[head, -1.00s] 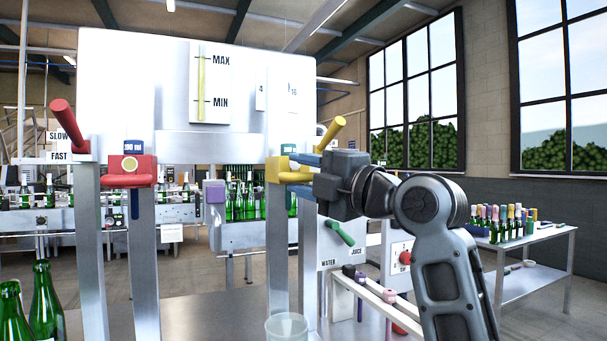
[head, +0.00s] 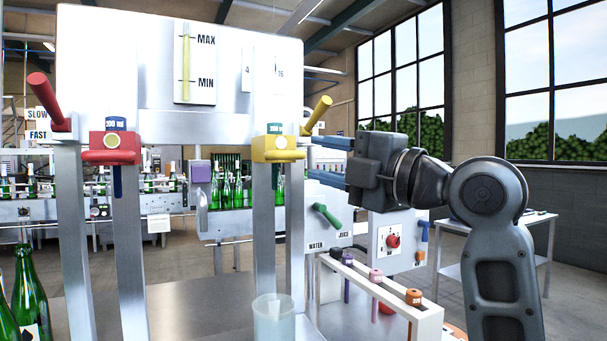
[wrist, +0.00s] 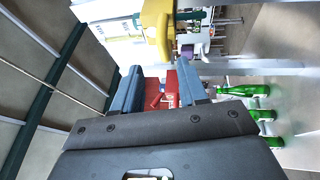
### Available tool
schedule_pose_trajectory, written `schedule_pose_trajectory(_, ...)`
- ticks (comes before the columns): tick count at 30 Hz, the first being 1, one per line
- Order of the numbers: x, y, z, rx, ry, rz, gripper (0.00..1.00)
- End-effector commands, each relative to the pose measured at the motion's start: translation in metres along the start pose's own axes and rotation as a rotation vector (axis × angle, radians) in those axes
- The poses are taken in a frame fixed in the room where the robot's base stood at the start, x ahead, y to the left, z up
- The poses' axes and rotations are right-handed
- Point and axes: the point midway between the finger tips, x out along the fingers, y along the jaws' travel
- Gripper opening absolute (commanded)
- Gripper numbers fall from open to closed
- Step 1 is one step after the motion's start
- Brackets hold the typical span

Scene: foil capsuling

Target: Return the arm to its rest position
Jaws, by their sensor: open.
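My gripper (head: 312,161) is open and empty, with its blue fingers spread apart and pointing left. It is held in the air just right of the yellow valve (head: 278,149) on the filling tank, with a gap between them. My arm bends down to the lower right. In the wrist view my gripper (wrist: 161,86) shows both blue fingers, with the red valve (wrist: 166,94) seen beyond them. The yellow valve (wrist: 157,32) is at the top of that view.
The white tank (head: 110,70) stands on metal legs at left, with a red valve (head: 111,148). A clear cup (head: 273,318) stands below the yellow valve. A white rack (head: 380,290) with coloured knobs and a side table (head: 465,238) lie to the right. Green bottles (head: 28,290) are at lower left.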

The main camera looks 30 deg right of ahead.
Motion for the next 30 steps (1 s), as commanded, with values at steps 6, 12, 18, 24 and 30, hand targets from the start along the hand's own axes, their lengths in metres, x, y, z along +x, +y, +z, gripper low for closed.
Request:
schedule_pose_trajectory(6,0.000,-0.004,0.000,0.012,-0.003,-0.001,0.42)
schedule_pose_trajectory(12,-0.006,-0.053,-0.002,0.188,-0.048,-0.006,0.42)
schedule_pose_trajectory(18,-0.029,-0.132,-0.012,0.470,-0.141,-0.006,0.42)
schedule_pose_trajectory(24,-0.065,-0.204,-0.030,0.717,-0.241,-0.003,0.42)
schedule_pose_trajectory(30,-0.114,-0.266,-0.056,0.926,-0.343,0.001,0.42)
